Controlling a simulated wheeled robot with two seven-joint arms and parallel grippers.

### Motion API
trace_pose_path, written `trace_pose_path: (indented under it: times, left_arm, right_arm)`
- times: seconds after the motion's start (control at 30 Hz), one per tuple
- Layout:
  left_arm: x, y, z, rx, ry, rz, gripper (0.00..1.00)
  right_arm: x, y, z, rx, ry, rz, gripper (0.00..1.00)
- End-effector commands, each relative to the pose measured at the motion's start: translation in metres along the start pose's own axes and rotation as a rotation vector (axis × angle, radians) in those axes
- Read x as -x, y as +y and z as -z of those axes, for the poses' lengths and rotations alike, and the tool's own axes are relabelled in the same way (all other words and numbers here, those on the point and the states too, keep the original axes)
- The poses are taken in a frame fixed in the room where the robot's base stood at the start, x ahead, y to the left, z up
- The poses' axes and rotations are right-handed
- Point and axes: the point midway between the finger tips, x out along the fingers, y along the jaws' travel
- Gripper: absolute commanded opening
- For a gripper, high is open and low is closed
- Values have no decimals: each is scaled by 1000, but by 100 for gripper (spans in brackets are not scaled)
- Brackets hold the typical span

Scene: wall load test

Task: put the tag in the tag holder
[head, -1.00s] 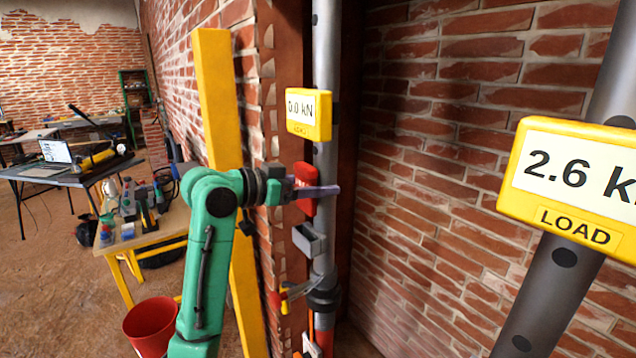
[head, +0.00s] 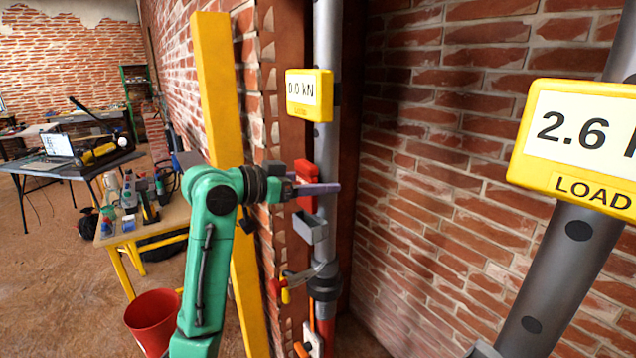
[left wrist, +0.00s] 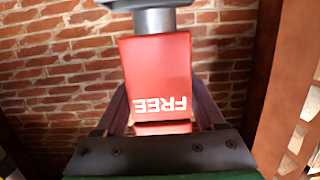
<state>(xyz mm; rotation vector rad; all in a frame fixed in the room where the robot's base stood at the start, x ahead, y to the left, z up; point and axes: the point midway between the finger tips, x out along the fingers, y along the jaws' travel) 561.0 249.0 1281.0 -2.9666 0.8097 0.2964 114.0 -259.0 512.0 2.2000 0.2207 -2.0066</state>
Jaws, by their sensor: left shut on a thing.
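My left gripper (head: 318,188) reaches in from the left at the grey post and is shut on a red tag (head: 306,170). Red shows above and below the purple-grey fingers. In the left wrist view the tag (left wrist: 156,80) lies between the fingers, its white word FREE upside down. The tag holder (head: 310,228), a small grey open-topped box on the post, is just below the tag. I cannot tell whether that end is inside. My right gripper is not in view.
A yellow gauge (head: 308,95) reading 0.0 kN sits on the post above. A yellow beam (head: 228,150) leans on the brick wall behind my arm. A second gauge (head: 575,145) on a tilted post is at right. A lever and clamp (head: 320,283) sit below the holder.

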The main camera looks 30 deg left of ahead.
Motion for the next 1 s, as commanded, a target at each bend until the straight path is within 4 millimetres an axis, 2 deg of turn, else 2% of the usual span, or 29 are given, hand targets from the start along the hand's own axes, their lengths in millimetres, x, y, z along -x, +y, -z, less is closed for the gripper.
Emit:
trace_pose_path:
  times: [0.53,1.0]
  left_arm:
    - [0,0,0,0,0,-1,17]
    - [-3,0,-16,-1,-1,0,17]
  right_arm:
    - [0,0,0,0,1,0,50]
    - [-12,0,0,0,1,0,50]
